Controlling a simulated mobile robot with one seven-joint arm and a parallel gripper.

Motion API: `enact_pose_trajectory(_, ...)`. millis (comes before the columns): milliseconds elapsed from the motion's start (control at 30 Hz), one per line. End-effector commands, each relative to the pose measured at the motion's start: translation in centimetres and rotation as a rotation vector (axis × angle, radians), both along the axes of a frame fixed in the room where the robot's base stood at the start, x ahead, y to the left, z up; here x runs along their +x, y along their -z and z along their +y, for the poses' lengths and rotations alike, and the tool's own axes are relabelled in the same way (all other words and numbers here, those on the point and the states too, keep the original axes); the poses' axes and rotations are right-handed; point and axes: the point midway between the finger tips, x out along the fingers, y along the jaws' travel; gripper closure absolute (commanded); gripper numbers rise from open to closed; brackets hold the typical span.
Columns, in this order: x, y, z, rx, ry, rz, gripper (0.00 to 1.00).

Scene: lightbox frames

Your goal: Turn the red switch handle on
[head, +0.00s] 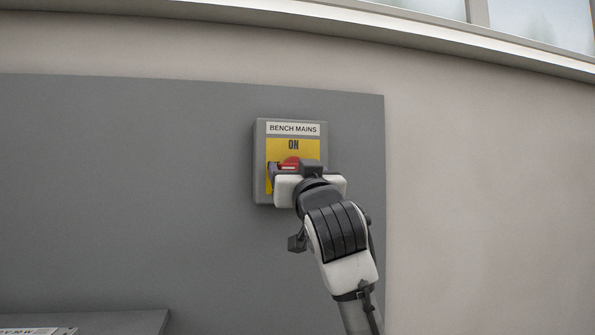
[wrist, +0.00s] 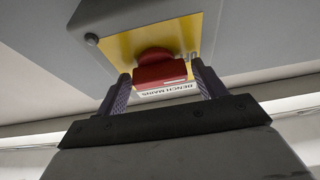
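The switch is a grey wall box (head: 262,190) labelled BENCH MAINS, with a yellow plate (head: 309,149) marked ON at its top. Its red handle (head: 290,160) shows only in part in the head view, as my gripper covers the lower part of the plate. In the wrist view the red handle (wrist: 160,72) sits between the two fingers of my gripper (wrist: 161,76), in front of the yellow plate (wrist: 118,48). The fingers stand wide apart, one on each side of the handle, with a narrow gap showing at the right finger. The handle's exact angle is hard to tell.
The box is mounted on a dark grey panel (head: 130,190) that ends just right of it, against a beige wall (head: 480,190). A ledge runs under windows at the top. A grey surface (head: 120,322) with a labelled item on it is at the lower left.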

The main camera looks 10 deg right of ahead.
Motion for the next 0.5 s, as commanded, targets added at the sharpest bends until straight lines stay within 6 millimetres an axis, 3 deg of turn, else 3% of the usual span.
enact_pose_trajectory(33,-0.02,-0.01,0.0,0.0,0.0,0.0,0.37)
enact_pose_trajectory(233,-0.03,-0.01,0.0,0.0,0.0,0.0,0.63)
enact_pose_trajectory(500,-0.02,0.04,0.1,0.025,-0.003,0.0,0.65)
